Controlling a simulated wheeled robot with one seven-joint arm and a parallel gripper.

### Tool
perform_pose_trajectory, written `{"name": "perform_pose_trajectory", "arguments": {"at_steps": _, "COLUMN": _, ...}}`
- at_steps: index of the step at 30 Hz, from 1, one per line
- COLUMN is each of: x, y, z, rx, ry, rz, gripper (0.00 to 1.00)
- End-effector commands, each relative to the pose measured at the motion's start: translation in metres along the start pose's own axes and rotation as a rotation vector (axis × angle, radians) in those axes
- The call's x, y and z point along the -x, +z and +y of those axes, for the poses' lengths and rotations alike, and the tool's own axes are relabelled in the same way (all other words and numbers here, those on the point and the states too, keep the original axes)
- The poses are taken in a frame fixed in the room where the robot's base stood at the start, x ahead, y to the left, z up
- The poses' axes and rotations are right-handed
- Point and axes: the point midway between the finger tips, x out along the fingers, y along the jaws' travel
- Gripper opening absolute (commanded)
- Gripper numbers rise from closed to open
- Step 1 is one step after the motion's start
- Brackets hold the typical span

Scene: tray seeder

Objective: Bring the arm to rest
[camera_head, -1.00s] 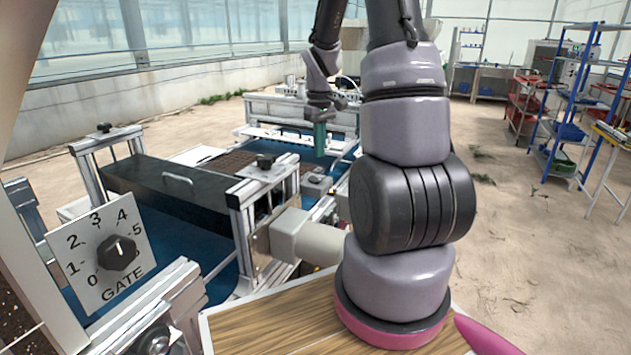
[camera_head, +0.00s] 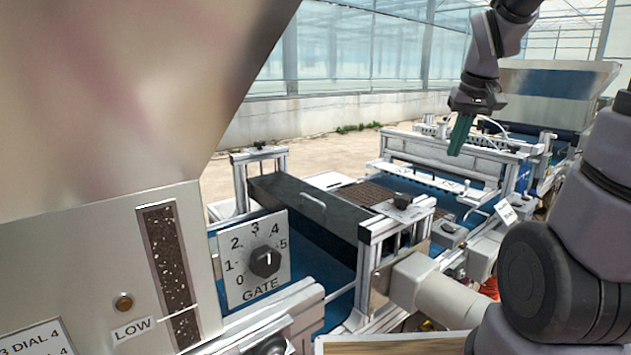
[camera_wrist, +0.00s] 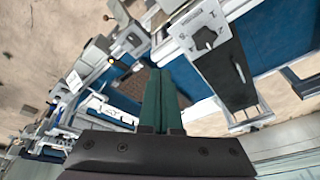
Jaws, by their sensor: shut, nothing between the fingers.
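My gripper (camera_head: 461,135) is raised above the tray seeder in the head view, its green fingers together and pointing down. Nothing is between the fingers. In the wrist view the shut green fingers (camera_wrist: 161,100) stand in the middle, with the machine behind them. The gripper touches nothing that I can see. My upper arm fills the right edge of the head view.
A gate dial (camera_head: 264,261) and a hopper (camera_head: 90,120) with a soil window (camera_head: 167,258) are at the left. A dark cover (camera_head: 310,205) and a soil-filled tray (camera_head: 365,193) lie along the blue conveyor. A second hopper (camera_head: 555,95) stands at the back right.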

Motion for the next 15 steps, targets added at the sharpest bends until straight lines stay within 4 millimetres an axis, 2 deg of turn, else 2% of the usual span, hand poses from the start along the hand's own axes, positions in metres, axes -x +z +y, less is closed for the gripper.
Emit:
{"name": "perform_pose_trajectory", "arguments": {"at_steps": 1, "x": 0.018, "y": 0.009, "z": -0.008, "rx": -0.022, "ry": -0.016, "rz": 0.040, "gripper": 0.00}}
{"name": "perform_pose_trajectory", "arguments": {"at_steps": 6, "x": 0.061, "y": 0.043, "z": -0.029, "rx": -0.114, "ry": -0.078, "rz": 0.141, "gripper": 0.00}}
{"name": "perform_pose_trajectory", "arguments": {"at_steps": 9, "x": 0.081, "y": 0.063, "z": -0.039, "rx": -0.162, "ry": -0.120, "rz": 0.192, "gripper": 0.00}}
{"name": "perform_pose_trajectory", "arguments": {"at_steps": 15, "x": 0.103, "y": 0.092, "z": -0.050, "rx": -0.230, "ry": -0.187, "rz": 0.253, "gripper": 0.00}}
